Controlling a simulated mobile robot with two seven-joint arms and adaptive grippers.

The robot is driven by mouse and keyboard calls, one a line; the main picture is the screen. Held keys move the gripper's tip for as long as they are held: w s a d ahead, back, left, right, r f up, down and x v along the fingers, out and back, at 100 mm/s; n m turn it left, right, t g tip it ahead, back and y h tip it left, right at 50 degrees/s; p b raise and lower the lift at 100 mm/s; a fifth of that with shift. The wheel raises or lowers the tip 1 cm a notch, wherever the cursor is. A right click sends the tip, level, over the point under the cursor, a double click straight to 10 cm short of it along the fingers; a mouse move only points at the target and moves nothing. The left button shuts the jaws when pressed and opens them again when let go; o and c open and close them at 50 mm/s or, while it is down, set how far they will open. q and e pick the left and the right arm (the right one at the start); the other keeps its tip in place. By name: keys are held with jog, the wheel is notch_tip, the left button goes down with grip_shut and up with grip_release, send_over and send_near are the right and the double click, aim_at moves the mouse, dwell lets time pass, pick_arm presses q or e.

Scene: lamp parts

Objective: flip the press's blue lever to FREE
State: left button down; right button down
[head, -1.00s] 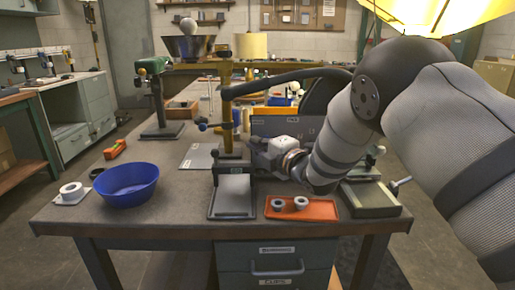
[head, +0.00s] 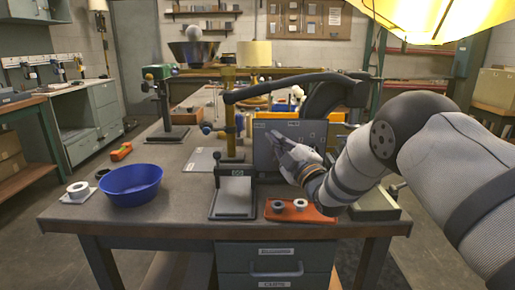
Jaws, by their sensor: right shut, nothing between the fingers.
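The press has a brass column (head: 230,105) above a dark base with a pale plate (head: 233,192), near the bench's front middle. A blue ball-ended lever (head: 206,129) sticks out left of the column. A small blue part (head: 239,122) sits on the column's right side. I cannot tell which is the lever named, nor read its marking. My left gripper is not in view.
A grey panel (head: 265,155) stands behind my right gripper. A blue bowl (head: 131,184) stands to the left. A green-headed stand (head: 160,90) is at the back left. Bench between bowl and press is clear.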

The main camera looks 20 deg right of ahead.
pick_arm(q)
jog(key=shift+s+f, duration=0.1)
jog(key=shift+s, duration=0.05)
pick_arm(e)
jog(key=shift+s+d+f+m+t+h, duration=0.1)
jog(key=shift+d+m+t+h, duration=0.2)
jog(key=shift+m, duration=0.4)
jog(key=shift+s+d+r+m+t+h, duration=0.15)
jog(key=shift+d+m+t+h, duration=0.1)
jog(key=shift+d+m, duration=0.35)
jog(key=shift+s+d+f+m+t+h, duration=0.15)
jog(key=shift+d+m+t+h, duration=0.1)
jog(key=shift+m, duration=0.55)
